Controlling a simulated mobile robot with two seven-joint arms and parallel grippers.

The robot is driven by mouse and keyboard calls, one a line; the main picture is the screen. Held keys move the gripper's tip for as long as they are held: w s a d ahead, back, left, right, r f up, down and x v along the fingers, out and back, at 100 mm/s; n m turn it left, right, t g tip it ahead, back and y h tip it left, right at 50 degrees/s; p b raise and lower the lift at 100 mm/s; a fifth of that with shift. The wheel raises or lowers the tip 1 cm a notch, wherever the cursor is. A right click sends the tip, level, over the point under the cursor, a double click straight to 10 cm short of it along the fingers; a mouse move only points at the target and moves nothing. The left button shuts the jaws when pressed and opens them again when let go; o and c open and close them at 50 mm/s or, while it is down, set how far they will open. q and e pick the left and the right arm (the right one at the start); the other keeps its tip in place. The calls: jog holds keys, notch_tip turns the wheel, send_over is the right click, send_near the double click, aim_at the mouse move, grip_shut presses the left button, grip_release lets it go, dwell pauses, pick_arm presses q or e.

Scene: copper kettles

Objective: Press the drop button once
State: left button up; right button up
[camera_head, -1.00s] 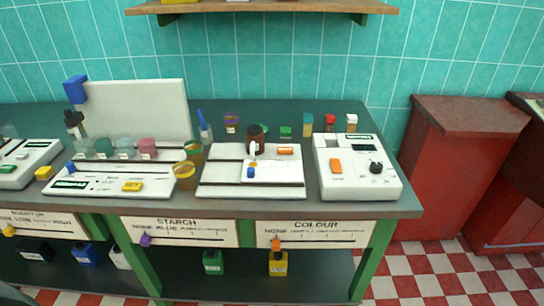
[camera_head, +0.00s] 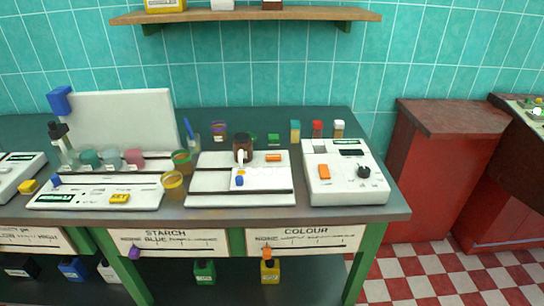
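No button's label reads as "drop" in this view. A white tray-like device (camera_head: 205,187) in the middle of the bench carries a dark brown bottle (camera_head: 243,141) with a white spout, and a blue button (camera_head: 240,181) below it. An orange block (camera_head: 273,158) lies on its upper part. To the right, a white instrument (camera_head: 348,188) has a large orange button (camera_head: 324,171), a dark knob (camera_head: 363,171) and small displays. On the left, a white device (camera_head: 90,200) has a yellow button marked SET (camera_head: 119,198). Neither of my grippers is in view.
The green bench (camera_head: 345,118) also holds amber cups (camera_head: 173,187), small jars and a white panel (camera_head: 120,120). STARCH and COLOUR scales (camera_head: 305,241) line its front. A wall shelf (camera_head: 245,14) hangs above. A red cabinet (camera_head: 430,175) stands right; checkered floor is open.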

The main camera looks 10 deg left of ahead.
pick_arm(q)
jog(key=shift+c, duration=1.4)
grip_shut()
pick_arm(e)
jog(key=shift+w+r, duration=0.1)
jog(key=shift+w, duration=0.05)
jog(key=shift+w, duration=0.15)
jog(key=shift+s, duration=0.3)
